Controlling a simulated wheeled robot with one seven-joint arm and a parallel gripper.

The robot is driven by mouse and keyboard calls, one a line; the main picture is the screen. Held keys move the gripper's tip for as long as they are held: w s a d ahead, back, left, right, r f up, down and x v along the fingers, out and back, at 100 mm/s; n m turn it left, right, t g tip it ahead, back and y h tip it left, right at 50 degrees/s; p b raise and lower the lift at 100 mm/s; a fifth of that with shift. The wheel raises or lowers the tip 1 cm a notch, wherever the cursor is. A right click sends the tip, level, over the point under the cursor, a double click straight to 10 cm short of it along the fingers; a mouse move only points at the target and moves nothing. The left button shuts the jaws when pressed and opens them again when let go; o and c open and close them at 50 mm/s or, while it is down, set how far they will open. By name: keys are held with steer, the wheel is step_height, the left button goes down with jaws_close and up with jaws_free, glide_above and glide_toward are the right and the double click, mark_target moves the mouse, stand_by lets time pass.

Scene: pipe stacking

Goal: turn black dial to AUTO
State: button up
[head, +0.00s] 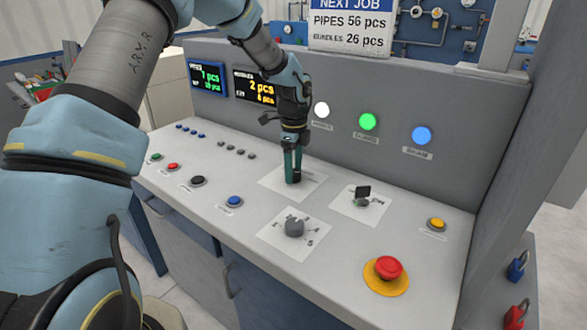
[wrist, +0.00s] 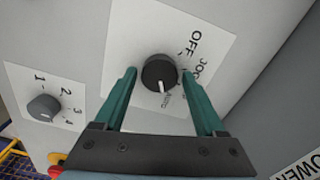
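The black dial (wrist: 155,72) sits on a white plate (wrist: 215,38) marked OFF, JOG and AUTO. Its white pointer line points down in the wrist view, toward the AUTO label. My gripper (wrist: 159,73) is open, with one green finger on each side of the dial and a visible gap to it on both sides. In the head view my gripper (head: 293,180) points down over the dial's plate (head: 312,186), and its fingers hide the dial there.
A grey numbered dial (head: 294,227) is in front, and a black-handled switch (head: 363,192) to the right. A red emergency button (head: 388,268) is at the front right. Small buttons line the left. The upright panel with screens and lamps (head: 368,121) stands close behind my gripper.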

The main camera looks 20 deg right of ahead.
steer(key=shift+o, duration=0.9)
step_height(320, 180, up, 11)
steer(key=b, duration=0.2)
steer(key=shift+b, duration=0.35)
steer(key=shift+a+f, duration=0.1)
steer(key=shift+f, duration=0.05)
